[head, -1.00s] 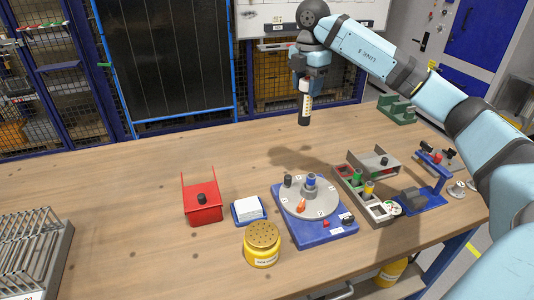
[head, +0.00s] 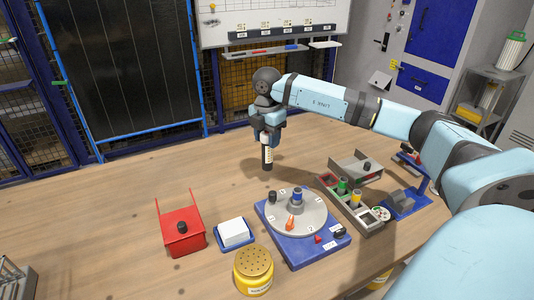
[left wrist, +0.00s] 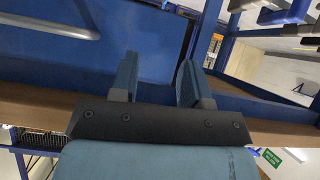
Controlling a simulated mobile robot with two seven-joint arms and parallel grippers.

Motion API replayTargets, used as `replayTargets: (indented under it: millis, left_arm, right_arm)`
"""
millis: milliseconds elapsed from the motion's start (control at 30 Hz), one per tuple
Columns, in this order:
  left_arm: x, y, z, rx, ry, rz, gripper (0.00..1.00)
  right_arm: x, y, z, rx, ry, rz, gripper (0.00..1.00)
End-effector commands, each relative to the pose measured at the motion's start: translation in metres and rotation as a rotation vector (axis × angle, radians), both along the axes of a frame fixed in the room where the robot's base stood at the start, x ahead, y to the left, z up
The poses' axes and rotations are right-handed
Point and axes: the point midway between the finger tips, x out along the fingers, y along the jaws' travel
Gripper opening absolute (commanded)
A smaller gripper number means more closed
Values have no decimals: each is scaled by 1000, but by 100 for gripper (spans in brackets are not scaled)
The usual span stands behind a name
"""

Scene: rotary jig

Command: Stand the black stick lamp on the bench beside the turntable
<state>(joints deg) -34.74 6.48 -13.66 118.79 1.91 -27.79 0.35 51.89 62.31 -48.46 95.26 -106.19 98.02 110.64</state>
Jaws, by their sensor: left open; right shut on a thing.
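The turntable is a grey disc on a blue base, carrying a blue-topped post and an orange piece. The bench (head: 120,190) is bare wood around the lamp. My left gripper (left wrist: 152,85) is open and empty in the left wrist view, away from the bench top; it is not visible in the head view.
Left of the turntable are a red holder (head: 182,238), a blue tray with a white block (head: 234,232) and a yellow tin (head: 254,268). To its right stand a grey parts tray (head: 335,196) and a blue stand (head: 405,203). The bench's back left is clear.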

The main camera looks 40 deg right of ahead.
Motion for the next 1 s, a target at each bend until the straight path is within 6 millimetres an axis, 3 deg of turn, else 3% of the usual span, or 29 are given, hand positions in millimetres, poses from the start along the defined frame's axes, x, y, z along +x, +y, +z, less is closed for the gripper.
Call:
replayTargets:
  millis: [233, 433, 833, 867, 933, 1000]
  left_arm:
    - [0, 1, -1, 4, 0, -3, 43]
    - [-1, 4, -4, 16, 0, -10, 43]
    - [-1, 4, -5, 13, 0, -8, 43]
    - [-1, 4, -4, 13, 0, -7, 43]
    - [0, 3, -4, 11, 0, -6, 43]
    - [0, 2, -3, 8, 0, -4, 43]
  right_arm:
    - [0, 0, -19, 1, 1, 0, 15]
    - [0, 0, -49, 0, 1, -1, 15]
    - [0, 0, -56, 1, 0, 0, 15]
    - [0, 0, -56, 0, 0, 0, 49]
    - [0, 0, -55, 0, 0, 0, 65]
    - [0, 0, -55, 1, 0, 0, 70]
